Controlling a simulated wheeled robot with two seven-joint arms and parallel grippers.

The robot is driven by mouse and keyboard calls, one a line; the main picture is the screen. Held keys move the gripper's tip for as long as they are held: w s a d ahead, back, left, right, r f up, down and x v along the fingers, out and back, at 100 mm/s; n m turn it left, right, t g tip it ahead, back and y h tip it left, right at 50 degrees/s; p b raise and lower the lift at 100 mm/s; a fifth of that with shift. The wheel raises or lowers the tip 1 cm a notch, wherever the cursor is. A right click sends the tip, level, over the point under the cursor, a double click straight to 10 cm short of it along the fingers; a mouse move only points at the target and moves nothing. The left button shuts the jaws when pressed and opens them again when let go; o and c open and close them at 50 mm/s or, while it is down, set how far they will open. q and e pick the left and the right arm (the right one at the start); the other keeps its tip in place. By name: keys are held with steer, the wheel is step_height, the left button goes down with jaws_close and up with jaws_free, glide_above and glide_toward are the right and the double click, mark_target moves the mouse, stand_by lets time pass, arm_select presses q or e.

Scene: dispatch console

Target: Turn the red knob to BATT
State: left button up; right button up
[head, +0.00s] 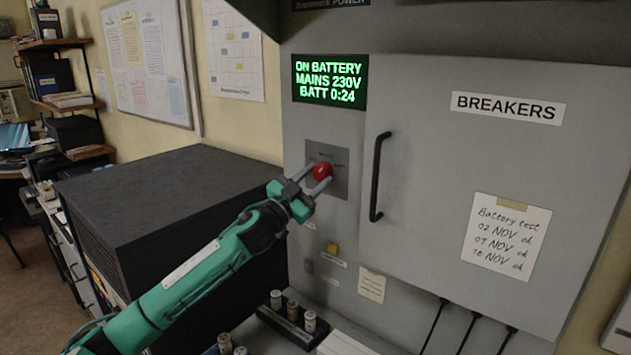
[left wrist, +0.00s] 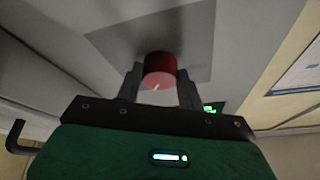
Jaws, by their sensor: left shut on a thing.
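The red knob (head: 322,171) sits on a dark grey plate (head: 341,187) on the grey cabinet, left of the breaker door's handle. My left gripper (head: 318,176) is shut on the knob, one finger on each side. In the left wrist view the red knob (left wrist: 160,69) shows between the two fingers (left wrist: 160,88), with a pale mark on its face. The labels around the knob are too small or covered to read. A green-lettered display (head: 329,82) above it reads "ON BATTERY, MAINS 230V, BATT 0:24". My right gripper is not in view.
The "BREAKERS" door (head: 430,130) with a black handle (head: 379,177) stands right of the knob. A yellow button (head: 332,248) is below. A large black box (head: 165,200) stands left, close to my arm. Several small cylinders (head: 309,320) stand on the ledge below.

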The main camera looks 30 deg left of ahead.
arm_select(q)
steer(key=m+h, duration=0.1)
steer(key=m, duration=0.1)
steer(key=m+g+h, duration=0.1)
steer(key=m, duration=0.1)
steer(key=shift+a+r+p, duration=0.15)
steer(key=shift+a+p, duration=0.05)
steer(key=shift+p, duration=0.2)
steer(key=shift+m+g+h, duration=0.4)
steer(key=shift+m, duration=0.8)
steer(key=shift+c, duration=0.2)
steer(key=shift+o, duration=0.2)
steer(key=shift+p, duration=0.3)
steer(key=o, duration=1)
steer(key=shift+c, duration=0.2)
